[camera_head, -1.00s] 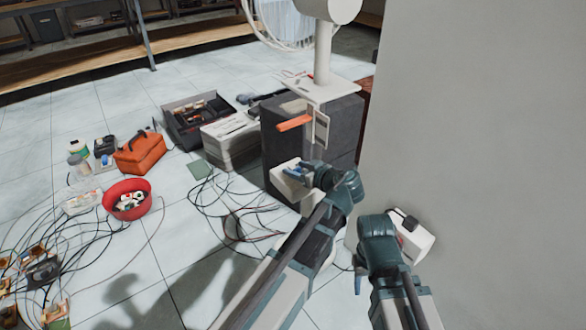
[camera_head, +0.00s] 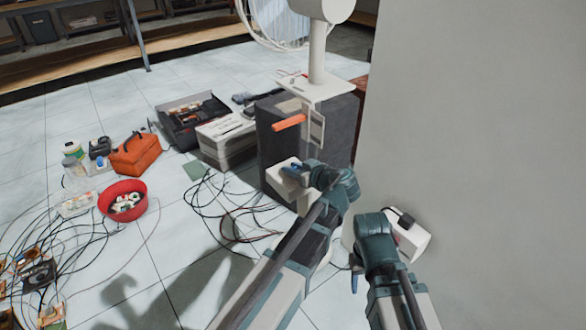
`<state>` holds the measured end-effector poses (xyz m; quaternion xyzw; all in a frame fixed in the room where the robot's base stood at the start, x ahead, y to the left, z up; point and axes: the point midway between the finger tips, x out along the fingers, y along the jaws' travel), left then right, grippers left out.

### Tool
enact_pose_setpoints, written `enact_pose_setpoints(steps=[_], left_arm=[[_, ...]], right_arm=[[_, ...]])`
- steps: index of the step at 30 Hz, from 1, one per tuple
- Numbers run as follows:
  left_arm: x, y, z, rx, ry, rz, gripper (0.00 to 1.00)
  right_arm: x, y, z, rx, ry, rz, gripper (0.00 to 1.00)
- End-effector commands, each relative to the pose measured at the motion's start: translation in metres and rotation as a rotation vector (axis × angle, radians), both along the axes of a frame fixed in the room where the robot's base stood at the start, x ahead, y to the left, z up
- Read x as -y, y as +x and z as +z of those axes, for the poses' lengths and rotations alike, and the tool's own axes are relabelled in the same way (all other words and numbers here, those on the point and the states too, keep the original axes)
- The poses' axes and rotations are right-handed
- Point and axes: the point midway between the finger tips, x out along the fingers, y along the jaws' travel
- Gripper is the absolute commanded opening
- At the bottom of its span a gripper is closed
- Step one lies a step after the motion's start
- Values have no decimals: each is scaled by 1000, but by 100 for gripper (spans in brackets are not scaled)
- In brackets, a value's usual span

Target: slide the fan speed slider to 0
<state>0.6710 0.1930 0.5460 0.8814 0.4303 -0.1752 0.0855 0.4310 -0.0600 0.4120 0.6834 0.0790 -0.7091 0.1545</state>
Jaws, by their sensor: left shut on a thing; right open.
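The white fan stands on a flat white base (camera_head: 317,87) on a dark grey box (camera_head: 275,150). A pale upright plate (camera_head: 316,128) hangs at the box's near edge, with an orange bar (camera_head: 289,122) sticking out to its left. This bar may be the fan speed slider; I cannot be sure. My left gripper (camera_head: 287,171) is close in front of the box, below the bar.
A grey wall (camera_head: 480,130) closes off the right side. On the floor to the left are an orange toolbag (camera_head: 135,155), a red bowl (camera_head: 122,200), an open case (camera_head: 193,120), a pale box (camera_head: 228,142) and many loose cables.

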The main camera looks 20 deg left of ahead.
Motion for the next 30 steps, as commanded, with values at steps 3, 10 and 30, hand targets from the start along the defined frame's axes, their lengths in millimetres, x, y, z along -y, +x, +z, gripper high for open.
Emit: enact_pose_setpoints(steps=[3, 10, 30], left_arm=[[0, 0, 0, 0, 0, 0, 0], [0, 0, 0, 0, 0, 0, 0], [-30, 24, 0, 0, -1, 4, 0]], right_arm=[[0, 0, 0, 0, 0, 0, 50], [0, 0, 0, 0, 0, 0, 50], [0, 0, 0, 0, 0, 0, 50]])
